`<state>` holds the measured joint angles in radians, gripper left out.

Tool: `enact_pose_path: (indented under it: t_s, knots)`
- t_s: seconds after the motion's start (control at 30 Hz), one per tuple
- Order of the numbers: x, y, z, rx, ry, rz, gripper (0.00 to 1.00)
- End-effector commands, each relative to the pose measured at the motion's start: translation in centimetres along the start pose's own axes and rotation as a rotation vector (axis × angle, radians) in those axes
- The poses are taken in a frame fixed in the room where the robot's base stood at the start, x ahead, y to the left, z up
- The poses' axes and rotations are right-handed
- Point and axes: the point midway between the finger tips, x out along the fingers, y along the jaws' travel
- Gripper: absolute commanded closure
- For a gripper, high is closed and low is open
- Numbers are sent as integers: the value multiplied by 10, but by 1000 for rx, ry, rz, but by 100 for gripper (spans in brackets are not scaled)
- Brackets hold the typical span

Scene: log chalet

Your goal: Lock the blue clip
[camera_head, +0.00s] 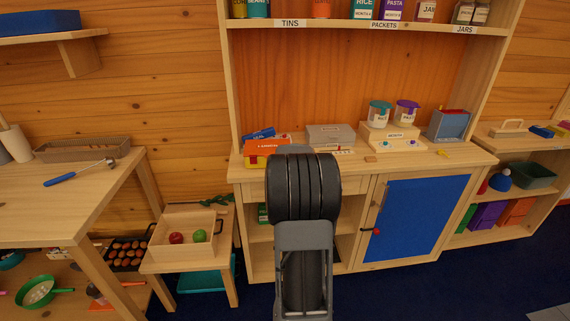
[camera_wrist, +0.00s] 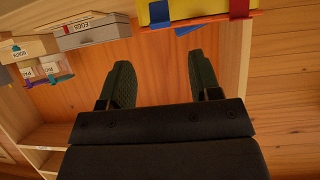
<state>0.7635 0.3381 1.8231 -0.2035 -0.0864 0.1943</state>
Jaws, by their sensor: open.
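A yellow box with an orange lid (camera_head: 264,144) stands at the left end of the cabinet counter. The wrist view is upside down and shows part of the yellow box (camera_wrist: 200,9) at its top edge. A blue clip (camera_wrist: 239,9) and a red clip (camera_wrist: 158,12) sit on its front at the lid edge. I cannot tell whether the blue clip is locked. My gripper (camera_wrist: 159,62) is open and empty, its fingers apart from the box and clips. In the head view my arm hides the gripper.
A grey box (camera_head: 331,135) stands right of the yellow box. Farther right are a wooden step (camera_head: 391,138) with two canisters and a grey-blue bin (camera_head: 448,126). A shelf (camera_head: 340,24) hangs above. A crate (camera_head: 181,235) with fruit is lower left.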

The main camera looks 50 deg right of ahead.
Motion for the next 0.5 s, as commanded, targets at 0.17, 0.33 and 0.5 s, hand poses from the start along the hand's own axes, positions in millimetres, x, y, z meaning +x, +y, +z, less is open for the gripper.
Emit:
enact_pose_path:
  t_s: [0.17,0.33,0.5]
  knots:
    - [-24,0,-1,-2,1,0,43]
    - [-34,0,0,-1,0,0,43]
    - [-36,0,0,0,-1,0,43]
